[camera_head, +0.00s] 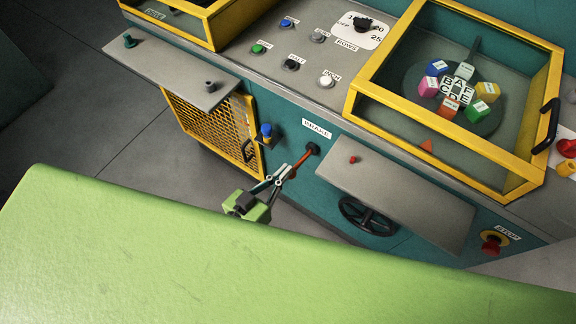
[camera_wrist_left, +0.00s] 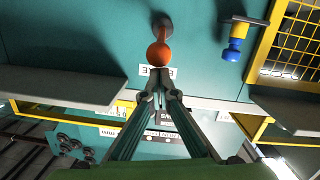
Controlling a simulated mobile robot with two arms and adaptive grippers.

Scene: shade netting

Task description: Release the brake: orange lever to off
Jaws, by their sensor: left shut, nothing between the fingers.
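The orange brake lever (camera_head: 304,158) sticks out from a dark pivot on the teal machine front, below the white BRAKE label (camera_head: 317,129). In the head view it slants down and left towards my left gripper (camera_head: 285,171). In the left wrist view the lever's round orange knob (camera_wrist_left: 159,54) shows just beyond the fingertips (camera_wrist_left: 160,76). The fingers are shut and empty, close to the knob; I cannot tell whether they touch it. They partly cover the BRAKE label in the wrist view. No off mark is readable by the lever. My right gripper is not in view.
Grey shelves stick out left (camera_head: 170,68) and right (camera_head: 400,200) of the lever. A blue-topped knob (camera_head: 266,131) and a yellow mesh door (camera_head: 212,125) are to its left. A black handwheel (camera_head: 368,217) sits under the right shelf. A red stop button (camera_head: 492,243) is at far right.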

